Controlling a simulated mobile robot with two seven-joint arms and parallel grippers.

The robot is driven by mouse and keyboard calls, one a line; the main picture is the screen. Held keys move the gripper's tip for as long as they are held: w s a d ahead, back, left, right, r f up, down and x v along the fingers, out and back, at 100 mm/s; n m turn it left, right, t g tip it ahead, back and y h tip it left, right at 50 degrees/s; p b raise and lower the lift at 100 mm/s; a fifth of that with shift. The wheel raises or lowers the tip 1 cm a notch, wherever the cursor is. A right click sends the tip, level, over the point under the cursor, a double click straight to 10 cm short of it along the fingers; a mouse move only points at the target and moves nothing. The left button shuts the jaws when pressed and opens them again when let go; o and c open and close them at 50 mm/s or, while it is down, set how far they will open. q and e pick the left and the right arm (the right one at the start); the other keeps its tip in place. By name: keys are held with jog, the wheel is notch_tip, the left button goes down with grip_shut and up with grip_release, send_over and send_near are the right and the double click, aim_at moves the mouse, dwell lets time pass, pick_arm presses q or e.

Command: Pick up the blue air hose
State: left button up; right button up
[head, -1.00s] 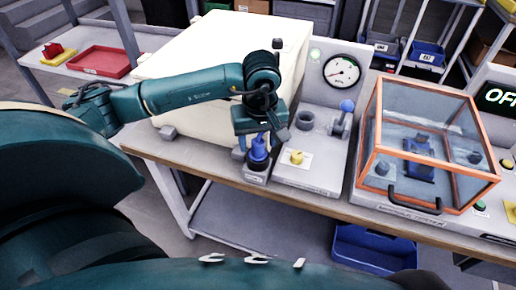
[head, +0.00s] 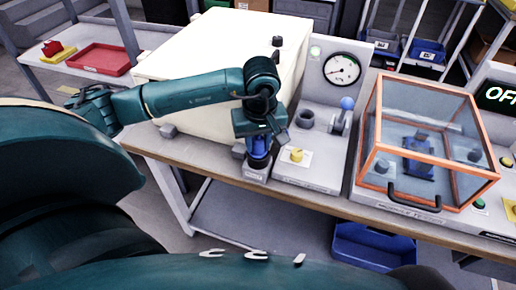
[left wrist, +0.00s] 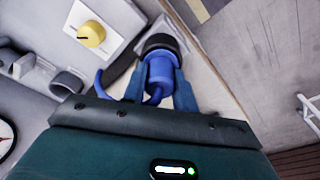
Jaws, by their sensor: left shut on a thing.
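The blue air hose (head: 260,160) stands upright at the bench's front edge, its lower end at a small grey holder (head: 257,173). My left gripper (head: 259,148) is above it, pointing down, with its fingers around the hose's top part. In the left wrist view the hose (left wrist: 160,75) sits between the two fingertips (left wrist: 158,88), and its dark lower end meets the holder. The left gripper is shut on it. A blue curved piece shows beside the fingers there. My right gripper is not in view.
Right of the hose is a grey panel with a yellow knob (head: 296,154), a pressure gauge (head: 341,69) and a blue-knobbed lever (head: 346,104). An orange-framed clear box (head: 371,130) stands further right. A large cream case (head: 190,60) is behind my arm. A blue bin (head: 345,250) is below.

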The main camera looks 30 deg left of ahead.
aim_at(258, 139)
pick_arm(q)
notch_tip(258, 139, up, 10)
jog(key=shift+r+b, duration=0.1)
jog(key=shift+b, duration=0.45)
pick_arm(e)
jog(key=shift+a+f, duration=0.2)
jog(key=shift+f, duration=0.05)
